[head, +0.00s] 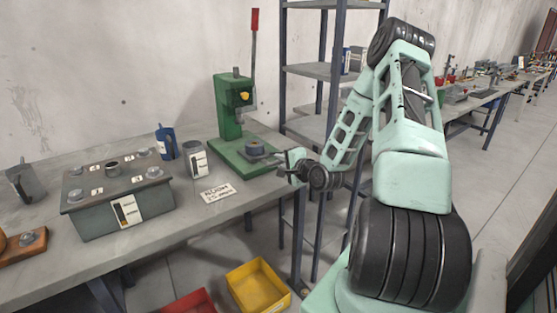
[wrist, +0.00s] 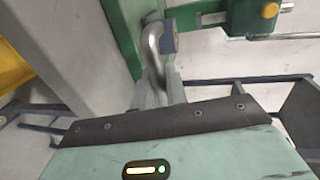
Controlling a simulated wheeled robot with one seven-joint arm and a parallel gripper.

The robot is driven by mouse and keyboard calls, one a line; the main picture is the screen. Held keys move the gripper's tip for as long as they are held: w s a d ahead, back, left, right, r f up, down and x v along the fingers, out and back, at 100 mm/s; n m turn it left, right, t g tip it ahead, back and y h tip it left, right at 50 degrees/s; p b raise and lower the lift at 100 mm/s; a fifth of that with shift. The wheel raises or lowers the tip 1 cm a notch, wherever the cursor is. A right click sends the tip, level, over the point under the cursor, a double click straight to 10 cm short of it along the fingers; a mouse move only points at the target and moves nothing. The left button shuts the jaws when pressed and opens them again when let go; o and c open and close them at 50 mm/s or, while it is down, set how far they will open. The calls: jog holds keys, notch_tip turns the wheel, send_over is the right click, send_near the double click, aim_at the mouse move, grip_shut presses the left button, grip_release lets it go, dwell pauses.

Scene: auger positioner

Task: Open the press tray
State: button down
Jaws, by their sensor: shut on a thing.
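The green press (head: 233,110) stands at the back right of the workbench, with a red-tipped lever (head: 255,22) raised upright. My gripper (head: 282,165) is at the right front side of the base. In the wrist view, my gripper's fingers (wrist: 160,92) are shut on a curved silver handle (wrist: 152,48) beside the green press body (wrist: 118,30). How the handle joins the tray is not clear.
A grey control box (head: 118,198), a blue mug (head: 167,142) and a grey canister (head: 195,158) stand left of the press. A white label card (head: 217,193) lies near the bench edge. Metal shelving (head: 318,70) stands behind my arm. A yellow bin (head: 257,285) is below the bench.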

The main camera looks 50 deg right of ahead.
jog(key=shift+v, duration=0.8)
jog(key=shift+f, duration=0.2)
jog(key=c, duration=1.5)
grip_release()
jog(key=shift+d, duration=0.1)
jog(key=shift+p+v, duration=4.55)
jog(key=shift+v, duration=4.2)
